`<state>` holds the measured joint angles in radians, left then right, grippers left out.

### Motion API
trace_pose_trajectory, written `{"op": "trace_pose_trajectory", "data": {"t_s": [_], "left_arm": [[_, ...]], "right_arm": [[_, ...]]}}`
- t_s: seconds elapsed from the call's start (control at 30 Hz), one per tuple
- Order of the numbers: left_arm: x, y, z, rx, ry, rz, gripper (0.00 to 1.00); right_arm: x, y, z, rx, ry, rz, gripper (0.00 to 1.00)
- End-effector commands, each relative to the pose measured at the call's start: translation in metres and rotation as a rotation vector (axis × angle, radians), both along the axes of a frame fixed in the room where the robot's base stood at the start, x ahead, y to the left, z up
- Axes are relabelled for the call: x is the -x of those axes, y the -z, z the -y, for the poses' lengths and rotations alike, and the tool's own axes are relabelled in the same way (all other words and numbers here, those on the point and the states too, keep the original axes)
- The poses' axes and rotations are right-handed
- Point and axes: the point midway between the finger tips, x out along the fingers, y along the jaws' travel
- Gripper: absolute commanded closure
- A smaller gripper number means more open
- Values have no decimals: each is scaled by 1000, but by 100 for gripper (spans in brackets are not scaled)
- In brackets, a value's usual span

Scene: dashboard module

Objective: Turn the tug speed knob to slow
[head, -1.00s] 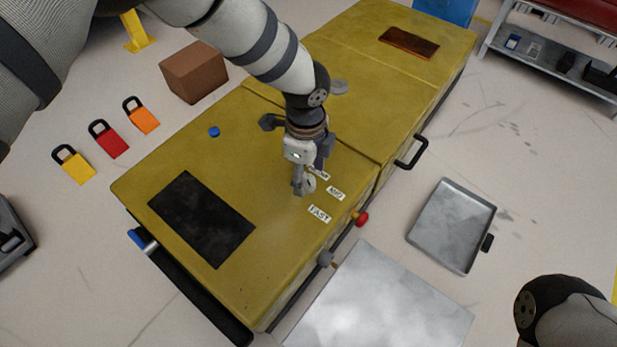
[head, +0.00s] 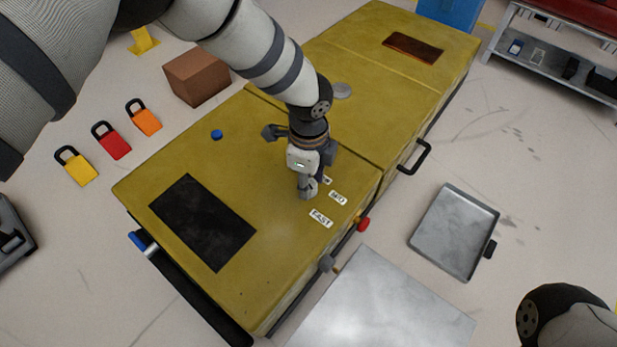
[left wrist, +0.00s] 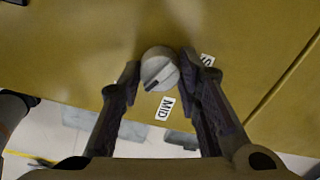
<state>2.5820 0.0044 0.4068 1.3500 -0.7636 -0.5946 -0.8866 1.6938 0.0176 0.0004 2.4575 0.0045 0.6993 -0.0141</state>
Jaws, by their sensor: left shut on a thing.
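In the left wrist view the line slants toward the lower left, to the left of the MID label (left wrist: 165,108). My left gripper (left wrist: 159,68) is shut on the knob, one finger on each side. In the head view the gripper (head: 308,190) points down at the yellow panel and mostly hides the knob. The FAST label (head: 321,218) is clear there; the third label (head: 327,181) is partly covered. My right gripper is out of view.
The yellow body (head: 150,185) carries a black pad (head: 203,222), a blue button (head: 216,134) and a red knob (head: 363,224) on its side. A metal tray (head: 454,232) and padlocks (head: 111,140) lie on the floor. A brown box (head: 196,75) stands behind.

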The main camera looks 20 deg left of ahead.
Motion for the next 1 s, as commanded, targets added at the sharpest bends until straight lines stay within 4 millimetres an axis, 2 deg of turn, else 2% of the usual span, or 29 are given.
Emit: {"op": "trace_pose_trajectory", "data": {"t_s": [0.27, 1.0], "left_arm": [[0, -2, 0, -1, -195, 2, 97], [0, 0, 0, 0, -899, 1, 97]], "right_arm": [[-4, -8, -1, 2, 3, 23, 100], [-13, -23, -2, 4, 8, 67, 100]]}}
